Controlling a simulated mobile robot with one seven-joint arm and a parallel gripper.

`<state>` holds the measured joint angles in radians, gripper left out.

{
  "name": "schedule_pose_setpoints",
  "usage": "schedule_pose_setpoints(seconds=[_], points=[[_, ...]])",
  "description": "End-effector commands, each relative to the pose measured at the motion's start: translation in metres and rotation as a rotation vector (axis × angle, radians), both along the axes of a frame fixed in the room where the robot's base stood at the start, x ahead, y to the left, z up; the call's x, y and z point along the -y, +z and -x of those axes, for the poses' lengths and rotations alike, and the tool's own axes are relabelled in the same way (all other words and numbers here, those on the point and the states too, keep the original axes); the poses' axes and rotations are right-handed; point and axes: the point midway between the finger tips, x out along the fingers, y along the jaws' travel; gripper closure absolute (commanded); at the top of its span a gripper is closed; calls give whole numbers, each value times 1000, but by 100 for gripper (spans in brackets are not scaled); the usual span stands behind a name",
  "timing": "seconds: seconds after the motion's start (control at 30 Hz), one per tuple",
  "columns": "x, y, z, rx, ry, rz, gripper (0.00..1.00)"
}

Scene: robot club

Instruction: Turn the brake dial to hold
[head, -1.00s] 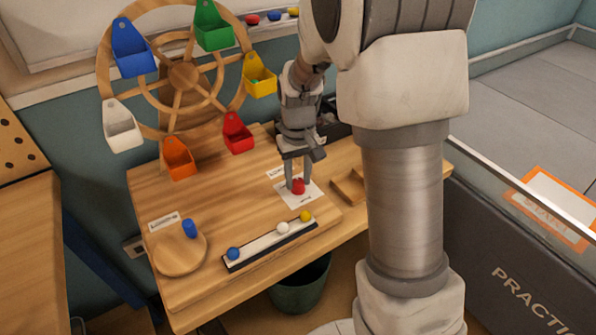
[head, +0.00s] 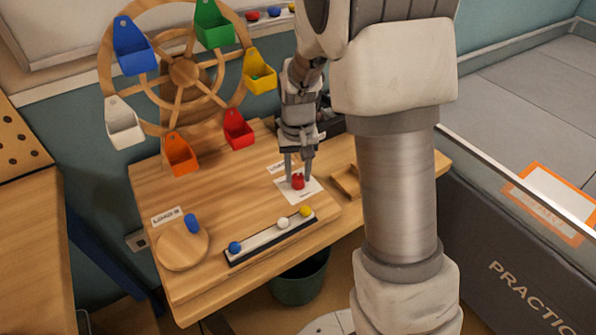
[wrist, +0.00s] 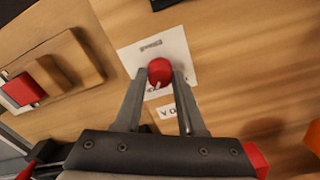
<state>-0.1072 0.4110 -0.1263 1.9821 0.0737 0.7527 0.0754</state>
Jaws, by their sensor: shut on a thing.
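The brake dial is a small red knob (head: 298,181) on a white printed card (head: 313,194) on the wooden table. It also shows in the wrist view as a round red knob (wrist: 160,71) on the card (wrist: 181,49). My gripper (head: 298,176) points down at the dial. In the wrist view my gripper's two fingertips (wrist: 162,76) lie on either side of the knob, shut on it. The print on the card is too small or partly covered to read, so I cannot tell the dial's setting.
A wooden wheel with coloured buckets (head: 178,154) stands behind the table's left part. A strip with coloured balls (head: 235,247) lies in front. A small wooden tray (head: 346,180) is close right of the card.

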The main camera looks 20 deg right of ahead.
Motion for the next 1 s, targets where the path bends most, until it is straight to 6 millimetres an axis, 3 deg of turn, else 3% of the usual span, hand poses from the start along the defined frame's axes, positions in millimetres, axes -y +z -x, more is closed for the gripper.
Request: schedule_pose_setpoints(seconds=[0.03,0.17,0.57,0.77,1.0], points=[[0,0,0,1,-1,-1,56],[0,0,0,1,0,0,32],[0,8,0,1,1,0,31],[0,45,-1,5,2,0,31],[0,105,-1,5,0,0,31]])
